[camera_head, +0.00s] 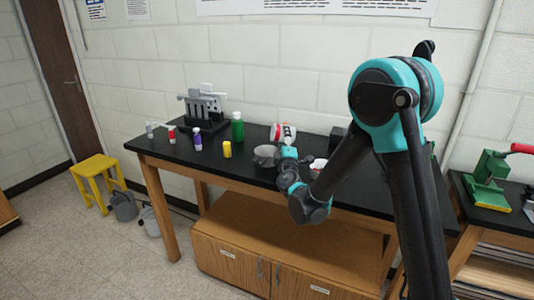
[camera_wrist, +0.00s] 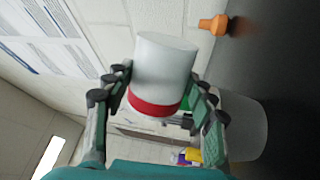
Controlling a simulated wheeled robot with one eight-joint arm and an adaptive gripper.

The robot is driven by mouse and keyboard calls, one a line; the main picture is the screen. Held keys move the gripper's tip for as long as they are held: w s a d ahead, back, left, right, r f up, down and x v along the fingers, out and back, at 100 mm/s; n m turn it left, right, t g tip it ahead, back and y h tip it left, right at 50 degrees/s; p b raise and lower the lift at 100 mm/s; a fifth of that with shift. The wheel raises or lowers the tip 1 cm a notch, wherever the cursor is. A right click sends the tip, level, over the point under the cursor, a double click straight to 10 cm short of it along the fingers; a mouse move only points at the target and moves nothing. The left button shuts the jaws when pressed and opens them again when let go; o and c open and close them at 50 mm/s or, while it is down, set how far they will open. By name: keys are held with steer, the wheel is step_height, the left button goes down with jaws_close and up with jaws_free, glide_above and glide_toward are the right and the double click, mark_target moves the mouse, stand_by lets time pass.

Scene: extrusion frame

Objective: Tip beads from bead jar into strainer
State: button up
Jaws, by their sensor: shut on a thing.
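My gripper (camera_wrist: 163,88) is shut on a white jar with a red band (camera_wrist: 165,65), which I take to be the bead jar. In the head view the jar (camera_head: 288,131) is held above the black table, tilted well over, with my gripper (camera_head: 286,145) just below it in the picture. No beads show. A grey, see-through bowl, seemingly the strainer (camera_head: 264,155), stands on the table just left of my gripper. A pale translucent round shape, probably the same strainer (camera_wrist: 250,125), shows right of the jar in the wrist view, partly hidden by a finger.
On the black table (camera_head: 165,150) stand a green bottle (camera_head: 237,127), a yellow jar (camera_head: 227,149), a purple-labelled bottle (camera_head: 197,140), a red-labelled bottle (camera_head: 171,134) and a grey rack (camera_head: 203,108). An orange knob-like thing (camera_wrist: 213,25) shows in the wrist view. The table's front left is clear.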

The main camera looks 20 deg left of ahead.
mark_target(272, 134)
steer(key=shift+a+r+n+y, duration=0.2)
steer(key=shift+r+n+y, duration=0.15)
steer(key=shift+n, duration=0.75)
steer(key=shift+s+a+f+n+g+y, duration=0.1)
steer(key=shift+a+f+n+g+y, duration=0.1)
steer(key=shift+n, duration=0.35)
steer(key=shift+s+a+f+n+g+y, duration=0.1)
steer(key=shift+f+n+y, duration=0.1)
steer(key=shift+n, duration=0.35)
steer(key=shift+s+a+r+n+g+y+p, duration=0.1)
steer(key=shift+a+r+n+g+y+p, duration=0.1)
steer(key=shift+n, duration=0.7)
steer(key=shift+s+a+r+n+g+y+p, duration=0.15)
steer(key=shift+a+r+n, duration=0.1)
steer(key=shift+n, duration=0.65)
steer(key=shift+s+a+r+n+g+y+p, duration=0.1)
steer(key=shift+a+r+n+g+p, duration=0.1)
steer(key=shift+n, duration=0.7)
stand_by(0.3)
steer(key=shift+s+a+r+n+g+y, duration=0.1)
steer(key=shift+a+n+g+y, duration=0.15)
steer(key=shift+n, duration=0.6)
steer(key=shift+s+a+r+n+g, duration=0.1)
steer(key=shift+s+a+n+g, duration=0.15)
steer(key=shift+n, duration=0.55)
steer(key=shift+a+n+g+y, duration=0.15)
steer(key=shift+a+n, duration=0.2)
steer(key=shift+n, duration=0.5)
